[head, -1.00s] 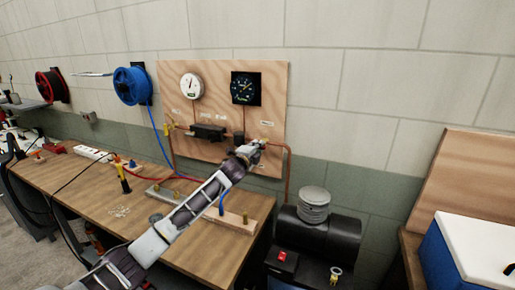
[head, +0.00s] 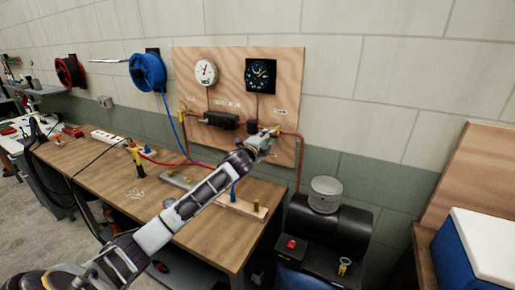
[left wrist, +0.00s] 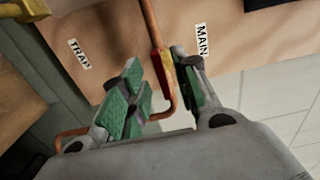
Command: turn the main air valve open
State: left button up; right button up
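The main air valve's handle (left wrist: 161,64), red with a yellow-orange edge, is on a copper pipe beside the MAIN label (left wrist: 202,40) in the left wrist view. My left gripper (left wrist: 158,66) has its green-padded fingers apart, one on each side of the handle. The handle is closer to the right finger; I cannot tell if they touch. In the head view my left gripper (head: 269,138) is at the lower right of the wooden panel (head: 288,84) and mostly hides the valve. My right gripper is not in view.
The panel also carries a white gauge (head: 206,72), a black gauge (head: 260,74) and a yellow fitting (head: 183,116). Below are a workbench (head: 120,185) and a black compressor (head: 335,228). A blue box with a white lid (head: 485,245) stands at right.

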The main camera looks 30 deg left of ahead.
pick_arm(q)
jog(key=s, duration=0.9)
jog(key=shift+d, duration=0.25)
dwell(0.4)
dwell(0.4)
